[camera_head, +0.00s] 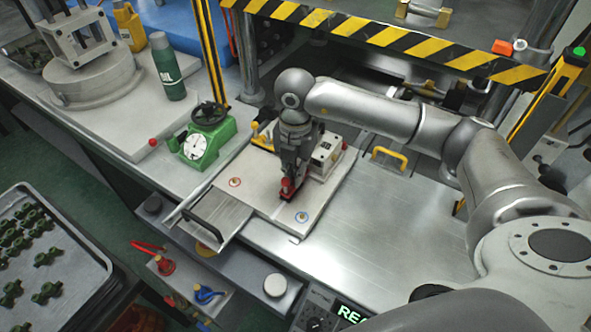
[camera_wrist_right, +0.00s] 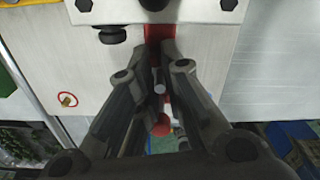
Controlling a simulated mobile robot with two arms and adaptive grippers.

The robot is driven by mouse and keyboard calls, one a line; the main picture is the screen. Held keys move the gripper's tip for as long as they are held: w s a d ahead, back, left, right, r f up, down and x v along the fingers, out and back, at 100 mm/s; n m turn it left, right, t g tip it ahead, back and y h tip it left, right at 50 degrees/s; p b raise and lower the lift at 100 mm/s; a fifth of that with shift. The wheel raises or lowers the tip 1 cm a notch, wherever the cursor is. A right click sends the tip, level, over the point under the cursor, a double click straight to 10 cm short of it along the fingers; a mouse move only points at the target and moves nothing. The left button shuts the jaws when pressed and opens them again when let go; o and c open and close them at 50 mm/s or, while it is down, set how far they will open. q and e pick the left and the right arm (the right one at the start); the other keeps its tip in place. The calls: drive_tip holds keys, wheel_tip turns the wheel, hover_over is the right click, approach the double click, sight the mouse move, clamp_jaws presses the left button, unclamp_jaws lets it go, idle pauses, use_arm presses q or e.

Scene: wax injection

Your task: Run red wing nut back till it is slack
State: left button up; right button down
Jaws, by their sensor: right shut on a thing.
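A red wing nut (camera_head: 165,266) sits on a small grey block at the table's front left, beside a blue wing nut (camera_head: 207,294). My right gripper (camera_head: 288,188) points down over the pale plate (camera_head: 262,203), away from that red wing nut. It is shut on a red part (camera_head: 289,191); in the wrist view a red strip (camera_wrist_right: 155,33) runs between the fingers (camera_wrist_right: 160,82) and a red round end (camera_wrist_right: 162,126) shows below. The fingers hide most of this part. My left gripper is not in view.
The plate carries a red-ringed pin (camera_head: 235,182), a blue-ringed pin (camera_head: 301,216) and a white block (camera_head: 326,154). A green dial gauge (camera_head: 203,137) stands to the left. A striped bar (camera_head: 390,40) crosses behind.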

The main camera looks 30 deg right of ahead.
idle(0.7)
drive_tip(key=c, duration=1.5)
unclamp_jaws()
wheel_tip(320, 180, up, 12)
drive_tip(key=shift+r, duration=0.1)
